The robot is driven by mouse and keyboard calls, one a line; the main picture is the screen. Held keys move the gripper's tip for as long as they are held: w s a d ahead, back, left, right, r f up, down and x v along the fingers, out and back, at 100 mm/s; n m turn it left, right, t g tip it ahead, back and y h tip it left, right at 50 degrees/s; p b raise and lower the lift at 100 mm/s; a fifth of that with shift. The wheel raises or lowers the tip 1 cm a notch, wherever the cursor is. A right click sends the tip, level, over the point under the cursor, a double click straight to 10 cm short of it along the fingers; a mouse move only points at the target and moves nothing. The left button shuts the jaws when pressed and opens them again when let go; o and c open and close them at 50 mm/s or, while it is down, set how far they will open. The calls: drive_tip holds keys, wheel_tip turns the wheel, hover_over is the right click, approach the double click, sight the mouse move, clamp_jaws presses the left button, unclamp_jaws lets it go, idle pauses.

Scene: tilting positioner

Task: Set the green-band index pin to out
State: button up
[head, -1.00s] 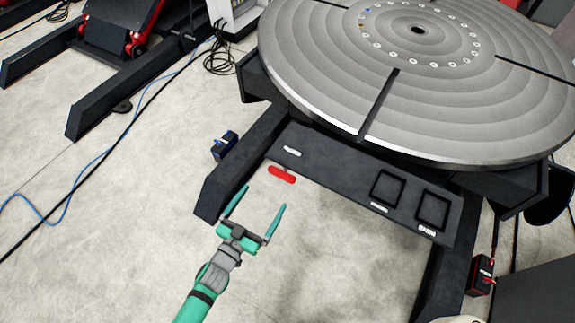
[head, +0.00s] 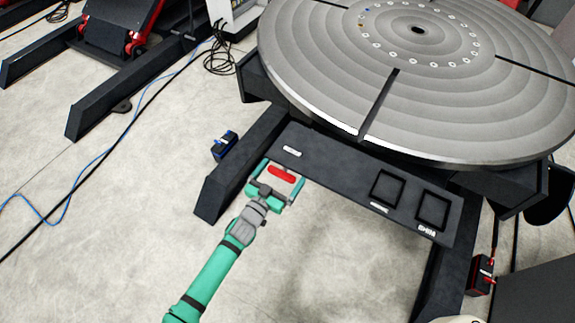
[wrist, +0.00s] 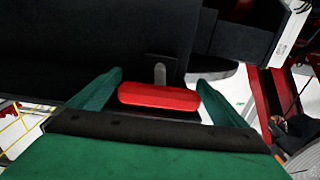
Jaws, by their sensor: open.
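My gripper (head: 281,171) is open at the front edge of the positioner's dark panel. Its two green fingers stand on either side of a red T-shaped handle (head: 282,174). In the wrist view the red bar of the handle (wrist: 158,97) lies between the fingers, with small gaps at both ends, and a grey stem rises from it to the dark panel. I cannot make out a green band on any pin. A small blue block (head: 225,146) sits at the left leg, and a red and black block (head: 482,276) at the right leg.
The large round grey table (head: 440,110) overhangs the panel (head: 335,172), which has two square recesses at its right. Dark frame legs (head: 237,170) reach forward on both sides. Cables (head: 120,140) cross the floor at left. The floor in front is clear.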

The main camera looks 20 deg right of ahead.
drive_tip(key=shift+w+d, duration=0.35)
drive_tip(key=shift+d, duration=0.15)
